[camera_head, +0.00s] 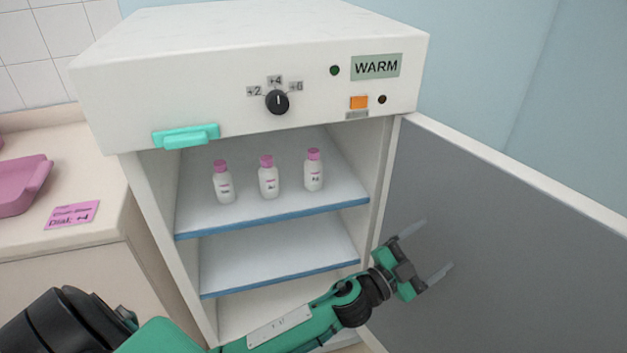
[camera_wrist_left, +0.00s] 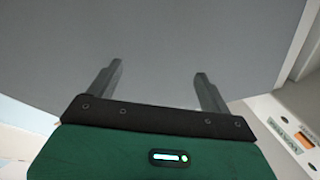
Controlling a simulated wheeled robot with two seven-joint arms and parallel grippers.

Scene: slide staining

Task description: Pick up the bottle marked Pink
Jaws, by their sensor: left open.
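Three white bottles with pink caps stand upright in a row on the upper shelf (camera_head: 240,217) of the open cabinet: a left bottle (camera_head: 223,184), a middle bottle (camera_head: 268,179) and a right bottle (camera_head: 314,172). Each has a small label, too small for me to read, so I cannot tell which is marked Pink. My left gripper (camera_head: 431,250) is open and empty, in front of the grey inner face of the open door, to the right of and below the bottles. The left wrist view shows its two fingers (camera_wrist_left: 158,82) apart with only the grey door panel beyond. My right gripper is not seen.
The cabinet door (camera_head: 500,220) stands open at the right. The cabinet (camera_head: 225,85) has a knob (camera_head: 277,102), a WARM sign (camera_head: 376,67) and a teal handle (camera_head: 186,136). The lower shelf (camera_head: 280,257) is empty. A pink tray (camera_head: 22,185) and a pink note (camera_head: 73,215) lie on the left counter.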

